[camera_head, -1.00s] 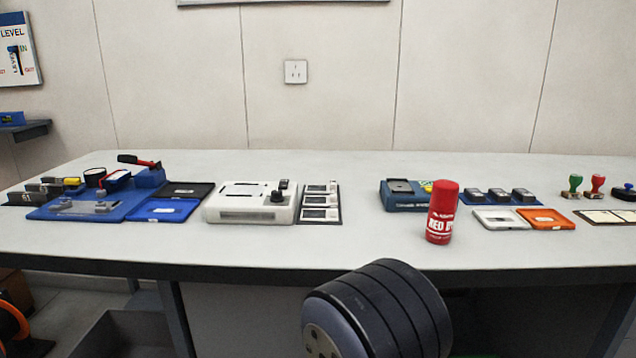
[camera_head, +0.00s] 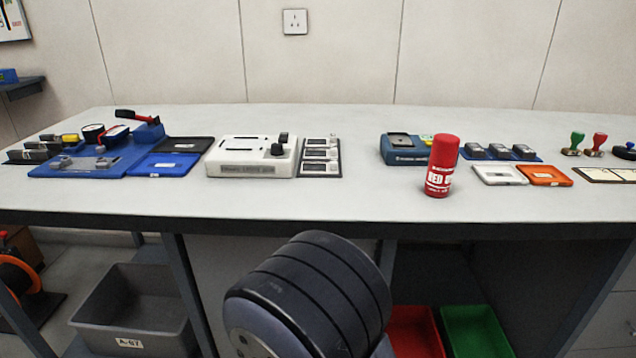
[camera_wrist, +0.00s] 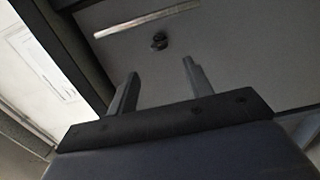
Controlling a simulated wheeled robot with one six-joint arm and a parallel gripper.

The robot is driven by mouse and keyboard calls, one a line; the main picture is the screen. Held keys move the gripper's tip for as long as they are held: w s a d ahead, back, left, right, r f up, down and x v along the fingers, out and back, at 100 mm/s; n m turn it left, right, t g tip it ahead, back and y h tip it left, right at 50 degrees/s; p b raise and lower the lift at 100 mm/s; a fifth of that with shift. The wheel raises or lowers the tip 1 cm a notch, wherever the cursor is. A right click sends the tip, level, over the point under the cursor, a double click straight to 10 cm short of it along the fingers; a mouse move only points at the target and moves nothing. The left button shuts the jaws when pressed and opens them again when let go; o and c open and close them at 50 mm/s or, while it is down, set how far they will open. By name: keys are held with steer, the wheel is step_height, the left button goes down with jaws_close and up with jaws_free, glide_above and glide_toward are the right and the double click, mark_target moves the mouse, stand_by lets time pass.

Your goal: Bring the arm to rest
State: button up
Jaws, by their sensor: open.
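My gripper (camera_wrist: 160,85) shows in the wrist view with its two fingers apart and nothing between them. A grey panel with a small dark round fitting (camera_wrist: 159,41) and a pale strip (camera_wrist: 146,19) lies beyond the fingertips. In the head view a dark, rounded link of my arm stands low in front of the bench; the gripper itself does not show there.
The bench (camera_head: 330,205) holds a blue fixture (camera_head: 85,165), a white device (camera_head: 250,157), a red can (camera_head: 441,166), trays and stamps (camera_head: 599,143). Beneath are a grey bin (camera_head: 135,310), a red bin (camera_head: 415,330) and a green bin (camera_head: 475,330). The bench's front middle is clear.

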steer(key=w, duration=0.6)
steer(key=w+b, duration=0.1)
steer(key=w, duration=0.3)
steer(key=shift+w+d, duration=0.1)
steer(key=shift+d, duration=0.15)
steer(key=shift+a+m+b, duration=0.1)
steer(key=shift+m+b, duration=3.85)
steer(key=shift+m, duration=4.65)
steer(key=shift+s, duration=0.2)
